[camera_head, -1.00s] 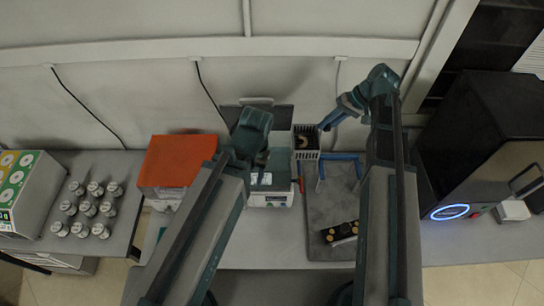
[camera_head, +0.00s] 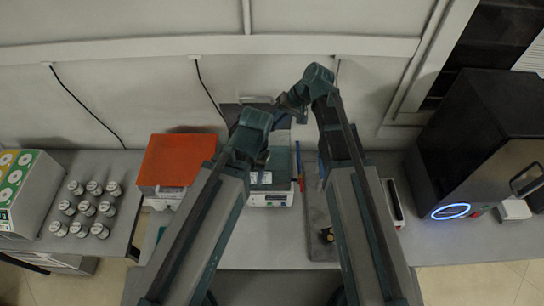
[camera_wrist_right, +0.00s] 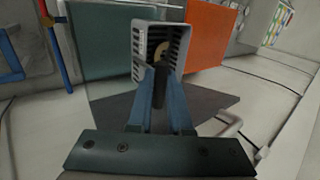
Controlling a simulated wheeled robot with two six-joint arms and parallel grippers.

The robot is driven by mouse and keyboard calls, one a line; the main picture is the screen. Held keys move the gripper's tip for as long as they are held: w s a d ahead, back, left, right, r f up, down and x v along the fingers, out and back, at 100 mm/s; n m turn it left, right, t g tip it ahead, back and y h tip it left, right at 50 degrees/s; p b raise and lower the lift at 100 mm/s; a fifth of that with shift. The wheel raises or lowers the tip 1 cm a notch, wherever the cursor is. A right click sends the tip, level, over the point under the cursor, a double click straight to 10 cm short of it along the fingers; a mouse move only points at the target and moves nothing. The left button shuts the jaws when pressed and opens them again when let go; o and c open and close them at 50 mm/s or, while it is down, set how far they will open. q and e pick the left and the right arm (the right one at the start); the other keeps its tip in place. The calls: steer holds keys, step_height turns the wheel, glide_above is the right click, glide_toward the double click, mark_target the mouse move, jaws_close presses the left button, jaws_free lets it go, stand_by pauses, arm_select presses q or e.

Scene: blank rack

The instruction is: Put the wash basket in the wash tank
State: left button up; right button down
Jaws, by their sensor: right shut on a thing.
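The wash basket (camera_wrist_right: 139,45) is a small light-grey slotted box with a dark inside and a tan ring-like piece in it. My right gripper (camera_wrist_right: 162,82) is shut on its near side in the right wrist view and holds it up. In the head view my right arm hides the basket. The wash tank, seemingly the white unit with a small display (camera_head: 270,197), stands mid-bench, and my arms cover part of it. My right wrist is above its back edge. My left wrist (camera_head: 252,125) is over the tank's left side; its fingers are hidden.
An orange-topped box (camera_head: 177,160) stands left of the tank. A dark panel (camera_wrist_right: 180,108) lies below the basket in the wrist view. Blue and red posts (camera_head: 300,165) stand close right of the tank. A black machine (camera_head: 485,140) is at the right.

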step_height(320, 180, down, 13)
steer(key=b, duration=1.2)
steer(key=shift+r, duration=0.1)
step_height(320, 180, down, 4)
steer(key=b, duration=0.4)
steer(key=shift+f+b, duration=0.25)
steer(key=shift+b, duration=0.05)
steer(key=c, duration=0.8)
jaws_free()
steer(key=shift+c, duration=0.2)
